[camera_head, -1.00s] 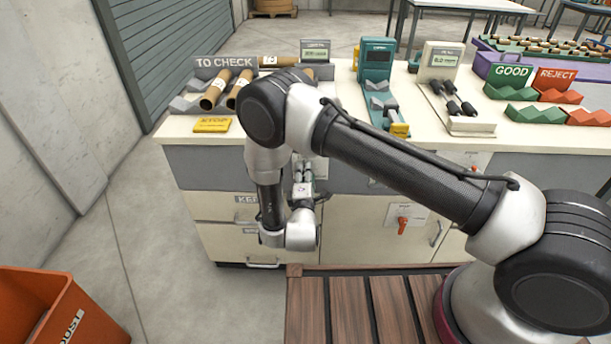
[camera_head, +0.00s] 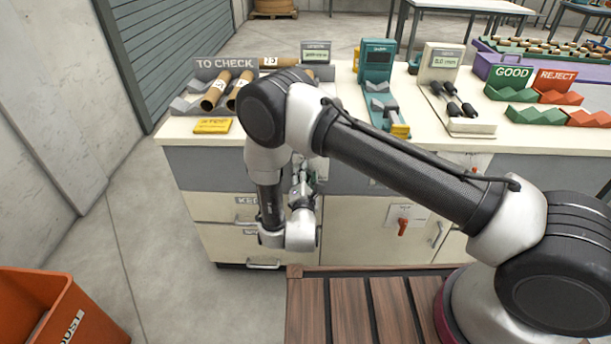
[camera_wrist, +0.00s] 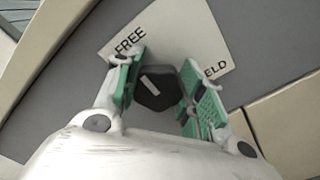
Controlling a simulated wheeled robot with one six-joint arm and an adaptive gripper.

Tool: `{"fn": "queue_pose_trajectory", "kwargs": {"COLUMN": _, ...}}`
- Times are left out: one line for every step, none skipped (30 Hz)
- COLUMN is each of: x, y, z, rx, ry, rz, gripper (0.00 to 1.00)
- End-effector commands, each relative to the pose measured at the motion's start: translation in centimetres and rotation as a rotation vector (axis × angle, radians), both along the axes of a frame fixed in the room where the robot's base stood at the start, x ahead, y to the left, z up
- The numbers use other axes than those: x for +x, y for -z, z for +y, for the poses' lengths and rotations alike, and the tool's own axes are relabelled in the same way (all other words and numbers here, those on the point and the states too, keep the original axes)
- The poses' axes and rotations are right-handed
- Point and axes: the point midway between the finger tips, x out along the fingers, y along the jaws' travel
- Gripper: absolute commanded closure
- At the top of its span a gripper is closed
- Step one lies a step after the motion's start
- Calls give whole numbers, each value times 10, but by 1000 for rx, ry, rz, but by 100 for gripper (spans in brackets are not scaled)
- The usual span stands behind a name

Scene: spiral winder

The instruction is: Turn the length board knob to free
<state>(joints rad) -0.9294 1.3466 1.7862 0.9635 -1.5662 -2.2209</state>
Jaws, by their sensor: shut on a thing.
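The length board knob (camera_wrist: 157,88) is black and many-sided with a short white mark. In the wrist view it sits on a white plate (camera_wrist: 175,35) on a grey panel. The plate reads "FREE" at the upper left and "ELD" at the right, its first letter hidden. The white mark slants toward the upper left, on the FREE side. My gripper (camera_wrist: 160,88) has its green pads on either side of the knob and is shut on it. In the head view my gripper (camera_head: 302,182) is at the bench's front; the knob is hidden there.
The bench top (camera_head: 285,117) carries a "TO CHECK" rack (camera_head: 228,66), a yellow block (camera_head: 213,125), gauges, and GOOD (camera_head: 511,73) and REJECT trays. A red switch (camera_head: 403,227) is on the bench front. An orange bin (camera_head: 62,310) stands at lower left.

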Motion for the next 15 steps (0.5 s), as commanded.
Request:
{"fn": "queue_pose_trajectory", "kwargs": {"x": -1, "y": 2, "z": 0, "rx": -4, "ry": -2, "rz": 4, "gripper": 85}}
{"fn": "queue_pose_trajectory", "kwargs": {"x": -1, "y": 2, "z": 0, "rx": -4, "ry": -2, "rz": 4, "gripper": 85}}
{"fn": "queue_pose_trajectory", "kwargs": {"x": -1, "y": 2, "z": 0, "rx": -4, "ry": -3, "rz": 5, "gripper": 85}}
{"fn": "queue_pose_trajectory", "kwargs": {"x": -1, "y": 2, "z": 0, "rx": -4, "ry": -3, "rz": 5, "gripper": 85}}
{"fn": "queue_pose_trajectory", "kwargs": {"x": -1, "y": 2, "z": 0, "rx": -4, "ry": -2, "rz": 4, "gripper": 85}}
{"fn": "queue_pose_trajectory", "kwargs": {"x": -1, "y": 2, "z": 0, "rx": -4, "ry": -2, "rz": 4, "gripper": 85}}
{"fn": "queue_pose_trajectory", "kwargs": {"x": -1, "y": 2, "z": 0, "rx": -4, "ry": -2, "rz": 4, "gripper": 85}}
{"fn": "queue_pose_trajectory", "kwargs": {"x": -1, "y": 2, "z": 0, "rx": -4, "ry": -2, "rz": 4, "gripper": 85}}
{"fn": "queue_pose_trajectory", "kwargs": {"x": -1, "y": 2, "z": 0, "rx": -4, "ry": -2, "rz": 4, "gripper": 59}}
{"fn": "queue_pose_trajectory", "kwargs": {"x": -1, "y": 2, "z": 0, "rx": -4, "ry": -1, "rz": 5, "gripper": 54}}
{"fn": "queue_pose_trajectory", "kwargs": {"x": -1, "y": 2, "z": 0, "rx": -4, "ry": -1, "rz": 5, "gripper": 48}}
{"fn": "queue_pose_trajectory", "kwargs": {"x": -1, "y": 2, "z": 0, "rx": -3, "ry": -2, "rz": 4, "gripper": 41}}
{"fn": "queue_pose_trajectory", "kwargs": {"x": -1, "y": 2, "z": 0, "rx": -3, "ry": -1, "rz": 3, "gripper": 39}}
{"fn": "queue_pose_trajectory", "kwargs": {"x": -1, "y": 1, "z": 0, "rx": -3, "ry": -1, "rz": 3, "gripper": 39}}
{"fn": "queue_pose_trajectory", "kwargs": {"x": -1, "y": 1, "z": 0, "rx": -2, "ry": -1, "rz": 3, "gripper": 39}}
